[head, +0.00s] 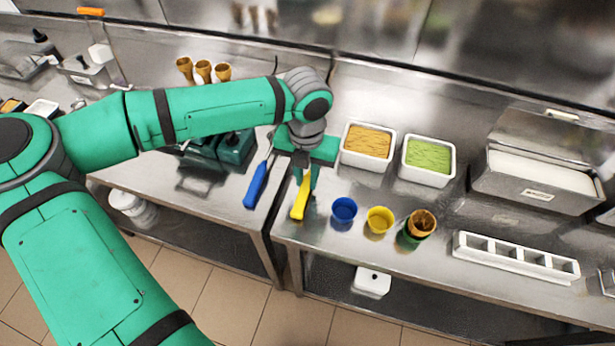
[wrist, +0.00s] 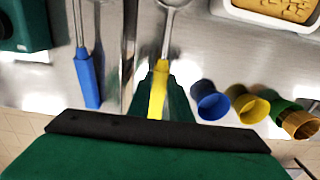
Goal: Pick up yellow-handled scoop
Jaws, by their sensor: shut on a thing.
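The yellow-handled scoop (head: 301,198) is on or just above the steel counter; I cannot tell whether it touches. My gripper (head: 310,180) reaches down over it and is shut on its yellow handle. In the wrist view the handle (wrist: 158,92) sits between the fingers (wrist: 160,100), and the metal scoop end (wrist: 173,5) points to the top of the picture. Part of the handle is hidden by my gripper.
A blue-handled scoop (head: 256,185) lies just left. Blue (head: 344,209) and yellow (head: 380,220) cups and a cup with a cone (head: 421,224) stand right. Tubs of orange (head: 367,145) and green (head: 428,160) ice cream stand behind. A white slotted holder (head: 515,258) is at right.

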